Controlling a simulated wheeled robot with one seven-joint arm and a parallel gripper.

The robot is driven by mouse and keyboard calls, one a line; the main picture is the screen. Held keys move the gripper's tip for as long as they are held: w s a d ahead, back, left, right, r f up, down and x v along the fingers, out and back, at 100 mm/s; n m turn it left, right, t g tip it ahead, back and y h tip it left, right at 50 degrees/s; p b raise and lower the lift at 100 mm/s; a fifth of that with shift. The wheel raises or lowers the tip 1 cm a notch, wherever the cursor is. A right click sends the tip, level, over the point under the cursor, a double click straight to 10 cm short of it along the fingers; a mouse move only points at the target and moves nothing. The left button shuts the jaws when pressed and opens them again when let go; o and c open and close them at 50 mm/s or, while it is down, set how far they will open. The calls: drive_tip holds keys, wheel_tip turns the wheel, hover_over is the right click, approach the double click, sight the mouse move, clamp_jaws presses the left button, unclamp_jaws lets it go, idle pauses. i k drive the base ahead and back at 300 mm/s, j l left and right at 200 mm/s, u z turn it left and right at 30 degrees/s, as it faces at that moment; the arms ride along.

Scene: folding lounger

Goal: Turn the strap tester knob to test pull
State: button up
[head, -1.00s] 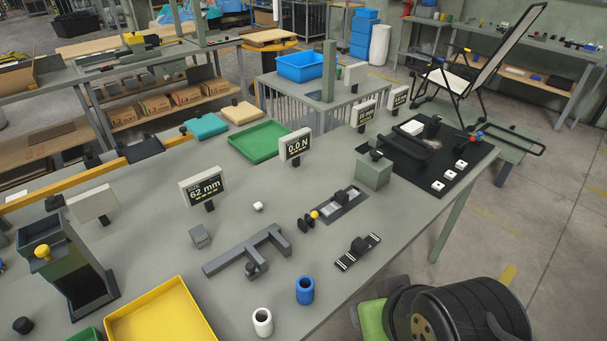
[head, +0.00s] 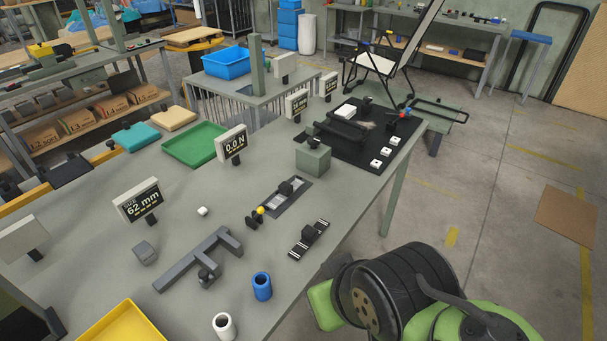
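A display reading 0.0 N (head: 233,145) stands on the grey workbench (head: 180,255). In front of it, a dark slotted fixture (head: 284,196) has a black block on it and a small yellow-tipped black piece (head: 258,213) at its near end. A grey-green box (head: 313,159) with a black knob-like part on top (head: 313,141) stands behind and to the right. I cannot tell for certain which of these is the strap tester knob, nor read any marking for test pull. My arm fills the lower right; my gripper does not show.
A striped black strip (head: 309,239), a grey bracket (head: 198,259), a blue cup (head: 262,286) and a white cup (head: 224,326) lie near the front edge. A green tray (head: 195,145) and a black mat (head: 375,145) lie farther back. The floor on the right is largely clear.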

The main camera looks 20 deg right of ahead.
sight(314, 142)
drive_tip(key=i+l+u, duration=0.15)
drive_tip(key=l, duration=0.25)
drive_tip(key=i+l+u, duration=0.2)
drive_tip(key=l, duration=0.25)
drive_tip(key=i+l+u, duration=0.15)
drive_tip(key=l, duration=0.3)
drive_tip(key=i+l+u, duration=0.15)
drive_tip(key=l, duration=0.3)
drive_tip(key=i+l+u, duration=0.2)
drive_tip(key=l, duration=0.25)
drive_tip(key=l+u, duration=0.15)
drive_tip(key=l, duration=0.35)
